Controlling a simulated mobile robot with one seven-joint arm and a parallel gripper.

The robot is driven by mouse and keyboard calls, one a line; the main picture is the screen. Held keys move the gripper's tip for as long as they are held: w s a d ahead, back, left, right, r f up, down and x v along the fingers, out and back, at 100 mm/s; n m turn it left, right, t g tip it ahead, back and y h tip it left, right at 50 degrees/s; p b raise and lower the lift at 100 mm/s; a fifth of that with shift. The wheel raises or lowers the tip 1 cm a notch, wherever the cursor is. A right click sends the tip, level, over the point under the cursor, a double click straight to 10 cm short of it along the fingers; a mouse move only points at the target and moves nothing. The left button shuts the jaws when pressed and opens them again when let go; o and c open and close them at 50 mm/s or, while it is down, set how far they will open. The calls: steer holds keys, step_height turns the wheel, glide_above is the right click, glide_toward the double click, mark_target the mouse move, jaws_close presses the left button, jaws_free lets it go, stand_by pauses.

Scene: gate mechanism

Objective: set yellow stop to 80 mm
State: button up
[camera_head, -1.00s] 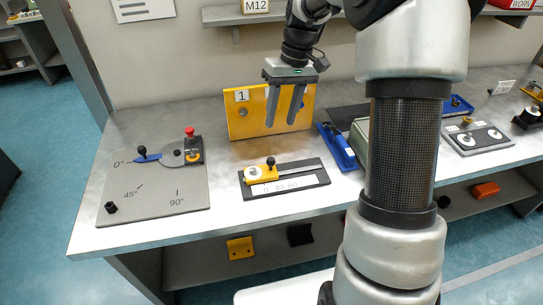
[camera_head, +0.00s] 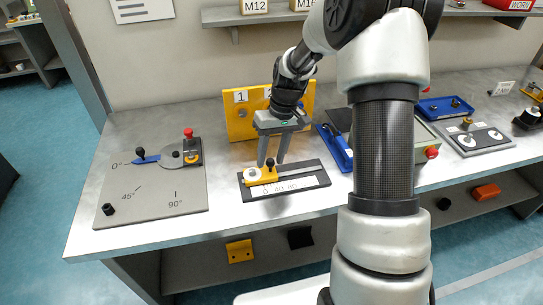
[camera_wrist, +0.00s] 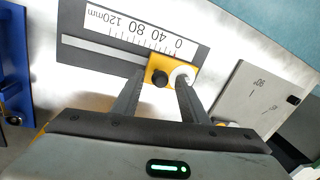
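The yellow stop (camera_head: 262,176) sits on a slotted dark rail plate (camera_head: 315,182) on the bench. It is at the left end of the slot, near the 0 mark of the white scale (camera_head: 290,187). In the wrist view the stop (camera_wrist: 155,65) has a black knob (camera_wrist: 160,78) and a white disc at its end; the scale (camera_wrist: 135,30) runs from 0 at right to 120 mm at left. My gripper (camera_head: 271,164) is open and points down over the stop. In the wrist view its fingers (camera_wrist: 160,82) lie either side of the knob; whether they touch it I cannot tell.
A grey angle plate (camera_head: 150,190) with a blue lever and red knob stands to the left. A yellow panel (camera_head: 241,119) marked 1 stands close behind my gripper. Bench in front of the rail is clear.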

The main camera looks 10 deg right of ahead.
steer(key=shift+c, duration=0.2)
jaws_close()
steer(key=d, duration=0.8)
steer(key=shift+p, duration=0.3)
steer(key=shift+o, duration=0.2)
jaws_free()
steer(key=d+r+p, duration=0.1)
steer(key=d+r, duration=0.2)
steer(key=r, duration=1.4)
steer(key=shift+w+d, duration=0.15)
steer(key=shift+w, duration=0.2)
steer(key=shift+r, duration=0.1)
